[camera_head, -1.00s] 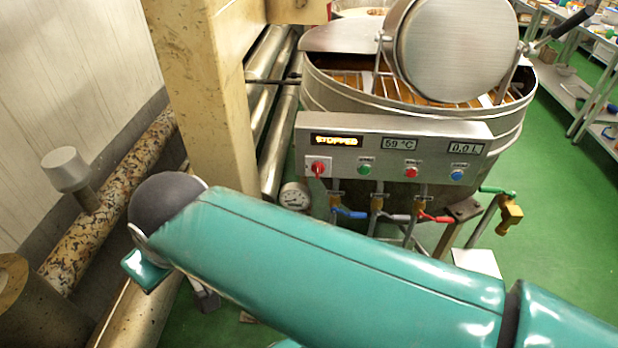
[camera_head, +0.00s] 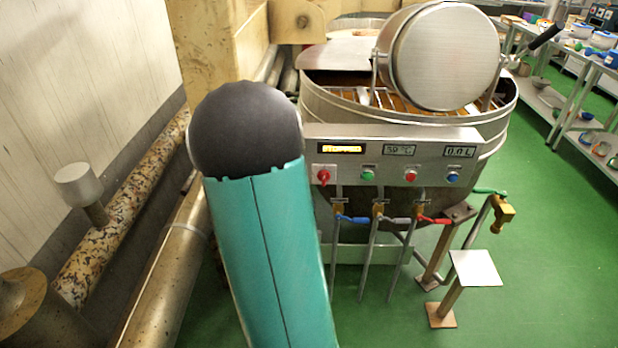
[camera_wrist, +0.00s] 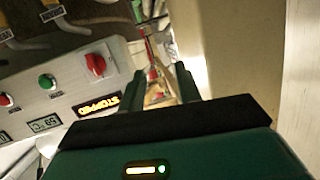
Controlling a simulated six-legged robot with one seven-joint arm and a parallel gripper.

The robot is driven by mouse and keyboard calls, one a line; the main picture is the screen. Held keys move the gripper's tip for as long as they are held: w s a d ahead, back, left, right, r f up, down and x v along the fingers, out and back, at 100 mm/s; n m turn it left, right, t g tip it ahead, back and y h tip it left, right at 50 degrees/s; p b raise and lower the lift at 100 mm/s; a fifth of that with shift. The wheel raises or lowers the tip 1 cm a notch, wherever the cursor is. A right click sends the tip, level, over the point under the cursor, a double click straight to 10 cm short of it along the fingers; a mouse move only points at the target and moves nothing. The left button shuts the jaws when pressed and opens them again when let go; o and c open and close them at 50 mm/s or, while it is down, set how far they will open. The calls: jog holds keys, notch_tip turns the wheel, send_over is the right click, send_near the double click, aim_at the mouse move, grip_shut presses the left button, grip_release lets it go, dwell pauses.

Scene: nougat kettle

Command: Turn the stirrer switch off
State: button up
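The stirrer switch appears to be the red rotary knob (camera_head: 323,176) at the left end of the kettle's control panel (camera_head: 445,155). Its handle looks roughly upright in the body camera view. The display (camera_head: 341,149) above it reads "STOPPED". In the wrist view the red knob (camera_wrist: 96,65) is left of my gripper (camera_wrist: 161,75), with the lit display (camera_wrist: 98,106) below it. My gripper's two fingers are apart with nothing between them, and they do not touch the knob. In the body camera view my arm hides the gripper.
The panel also has a green button (camera_head: 368,175), a red button (camera_head: 410,175) and a blue button (camera_head: 453,177). Valves with blue (camera_head: 352,219) and red (camera_head: 434,221) handles hang below. A beige post (camera_head: 212,45) stands close left.

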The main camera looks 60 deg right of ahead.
aim_at(324, 179)
jog(key=s+d+f+m+g+h, duration=0.1)
jog(key=s+d+f+h, duration=0.15)
jog(key=s, duration=0.35)
jog(key=s+d+f+h, duration=0.1)
jog(key=s+d+h, duration=0.15)
jog(key=s, duration=0.25)
jog(key=shift+y, duration=0.3)
jog(key=x, duration=1.4)
jog(key=shift+s+d, duration=0.1)
jog(key=shift+s, duration=0.15)
grip_shut()
